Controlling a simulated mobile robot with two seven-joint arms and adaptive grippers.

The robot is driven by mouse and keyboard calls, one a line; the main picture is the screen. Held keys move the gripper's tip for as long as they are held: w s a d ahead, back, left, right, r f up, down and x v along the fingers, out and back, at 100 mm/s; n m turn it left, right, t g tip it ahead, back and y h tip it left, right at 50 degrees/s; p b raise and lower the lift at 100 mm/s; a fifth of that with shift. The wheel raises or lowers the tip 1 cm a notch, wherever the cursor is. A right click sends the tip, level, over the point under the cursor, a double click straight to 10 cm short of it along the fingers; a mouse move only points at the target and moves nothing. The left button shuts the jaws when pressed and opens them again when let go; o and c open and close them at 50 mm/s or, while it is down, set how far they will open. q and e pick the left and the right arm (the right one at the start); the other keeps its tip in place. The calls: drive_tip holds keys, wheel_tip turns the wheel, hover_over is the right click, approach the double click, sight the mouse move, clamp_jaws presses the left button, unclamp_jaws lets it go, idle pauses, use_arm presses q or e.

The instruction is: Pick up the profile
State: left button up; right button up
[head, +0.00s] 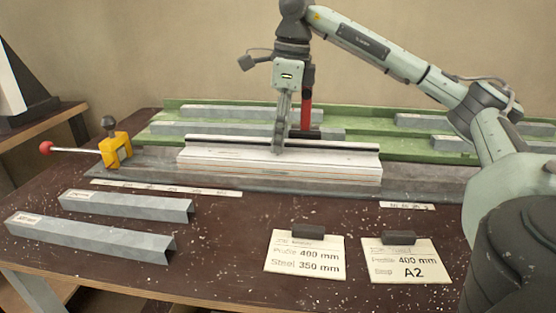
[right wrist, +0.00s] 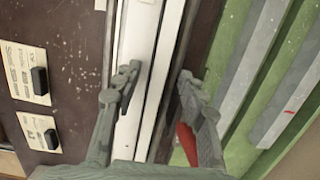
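A long pale profile (head: 280,171) with a dark groove along its top lies on the bench, left to right in the head view. In the right wrist view the profile (right wrist: 137,40) runs upward through the picture. My right gripper (right wrist: 158,77) is open over it, with one finger over its pale top and the other beyond its far edge. In the head view my right gripper (head: 280,143) points down at the middle of the profile; its far finger is largely hidden. I cannot tell whether the fingers touch it. My left gripper is out of view.
A yellow clamp (head: 116,150) with a red-knobbed lever stands at the left end. A red handle (head: 306,108) is just behind the gripper. A green rack (head: 220,142) holds grey bars behind. Two grey channels (head: 125,205) (head: 90,239) and two cards (head: 304,256) (head: 407,261) lie in front.

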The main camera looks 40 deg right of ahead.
clamp_jaws()
drive_tip(key=shift+r, duration=0.1)
idle(0.4)
